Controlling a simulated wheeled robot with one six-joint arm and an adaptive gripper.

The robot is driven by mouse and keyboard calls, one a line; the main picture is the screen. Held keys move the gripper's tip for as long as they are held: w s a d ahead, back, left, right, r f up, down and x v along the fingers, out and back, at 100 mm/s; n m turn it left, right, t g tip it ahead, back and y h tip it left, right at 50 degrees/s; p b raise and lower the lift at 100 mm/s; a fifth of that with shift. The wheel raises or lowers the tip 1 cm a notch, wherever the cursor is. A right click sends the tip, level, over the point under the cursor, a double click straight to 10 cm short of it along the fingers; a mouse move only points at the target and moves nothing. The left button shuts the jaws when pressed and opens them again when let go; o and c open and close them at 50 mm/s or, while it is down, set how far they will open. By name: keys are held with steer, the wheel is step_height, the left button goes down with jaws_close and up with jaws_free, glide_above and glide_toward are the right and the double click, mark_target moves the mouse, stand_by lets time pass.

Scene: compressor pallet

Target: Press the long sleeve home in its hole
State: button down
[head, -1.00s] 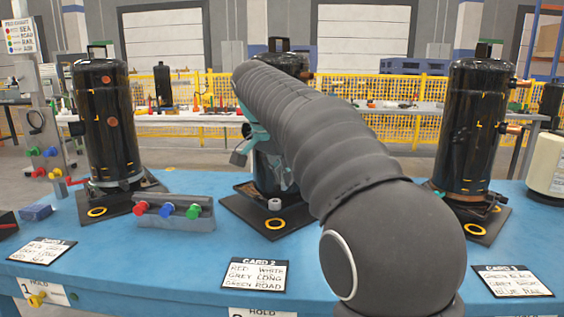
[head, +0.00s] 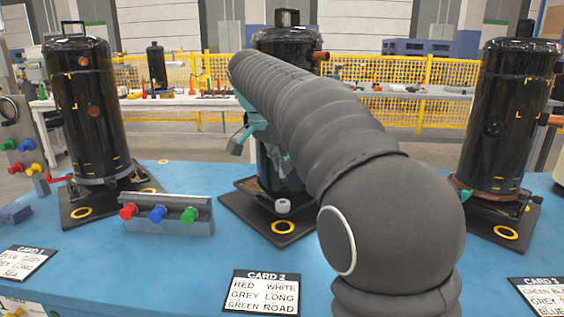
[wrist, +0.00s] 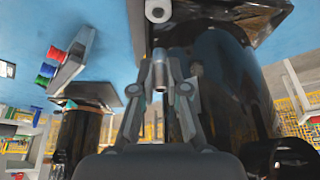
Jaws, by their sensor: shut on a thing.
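My gripper (wrist: 160,80) is shut on a short metal cylinder, the sleeve (wrist: 159,70), held between its fingertips in the wrist view. In the head view my gripper (head: 262,138) is partly hidden behind my arm, in front of the middle black compressor (head: 290,45). A pale grey round grommet (head: 283,205) with a dark hole sits on that compressor's dark base plate (head: 243,212). The grommet also shows in the wrist view (wrist: 158,11), past the sleeve's end and apart from it. The sleeve cannot be made out in the head view.
Black compressors stand left (head: 88,110) and right (head: 508,120) on the blue table (head: 180,260). A grey rack (head: 170,216) with red, blue and green plugs stands left of the middle plate. Card 2 (head: 262,293) lies in front. Yellow rings (head: 283,226) mark the base plates.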

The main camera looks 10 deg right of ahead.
mark_target(285, 201)
steer(key=shift+f+b, duration=2)
steer(key=shift+f, duration=0.9)
steer(key=shift+f+b, duration=0.4)
steer(key=shift+f, duration=0.7)
stand_by(0.3)
steer(key=c, duration=1.1)
jaws_free()
steer(key=v, duration=1.2)
steer(key=shift+w, duration=0.1)
steer(key=shift+c, duration=0.3)
